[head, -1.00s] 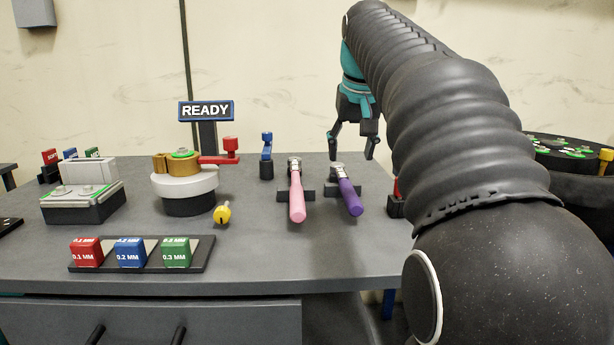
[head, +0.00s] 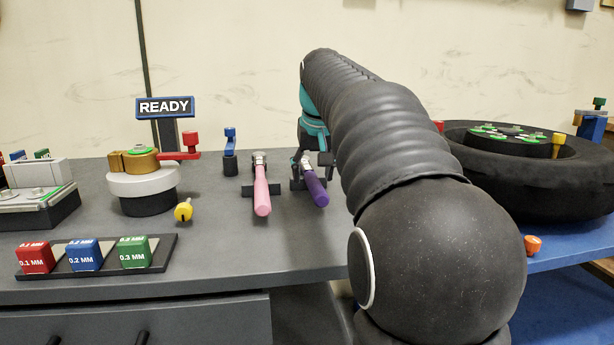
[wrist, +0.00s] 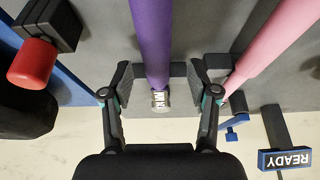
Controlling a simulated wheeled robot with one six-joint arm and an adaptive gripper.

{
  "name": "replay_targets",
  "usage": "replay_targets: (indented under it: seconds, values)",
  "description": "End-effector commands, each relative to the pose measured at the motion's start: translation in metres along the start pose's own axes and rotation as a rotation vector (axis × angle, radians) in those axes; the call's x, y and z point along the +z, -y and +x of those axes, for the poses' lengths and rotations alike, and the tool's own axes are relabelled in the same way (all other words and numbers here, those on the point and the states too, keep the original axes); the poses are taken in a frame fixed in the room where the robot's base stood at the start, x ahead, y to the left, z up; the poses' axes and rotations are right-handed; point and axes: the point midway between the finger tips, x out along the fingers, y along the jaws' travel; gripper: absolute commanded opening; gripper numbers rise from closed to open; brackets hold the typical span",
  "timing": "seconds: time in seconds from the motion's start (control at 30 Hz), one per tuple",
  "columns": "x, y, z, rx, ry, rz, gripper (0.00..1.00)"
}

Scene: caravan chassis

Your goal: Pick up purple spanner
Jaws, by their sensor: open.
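The purple spanner (head: 315,188) lies on a dark holder on the grey bench in the head view, its handle toward the front edge and its metal head at the back. In the wrist view the purple spanner (wrist: 152,45) runs down the middle, its silver head between the fingers. My gripper (wrist: 160,82) is open, with one finger on each side of the spanner and a gap to each. In the head view my gripper (head: 312,168) is at the far end of the spanner, partly hidden by the arm.
A pink spanner (head: 261,192) lies just left of the purple one, near one finger in the wrist view (wrist: 270,40). A red-capped block (wrist: 32,64) stands on the other side. Colored gauge blocks (head: 85,256) sit at the front left.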

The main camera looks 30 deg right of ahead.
Motion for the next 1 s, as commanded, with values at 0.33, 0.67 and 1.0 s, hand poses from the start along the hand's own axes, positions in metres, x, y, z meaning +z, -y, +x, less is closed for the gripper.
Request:
replay_targets:
  seconds: [0.33, 0.67, 1.0]
  values:
    - [0.000, -0.004, 0.040, 0.000, 0.002, 0.000, 0.60]
    - [0.000, -0.004, 0.039, 0.000, 0.002, 0.000, 0.60]
    - [0.002, -0.004, 0.043, 0.000, 0.001, 0.000, 0.60]
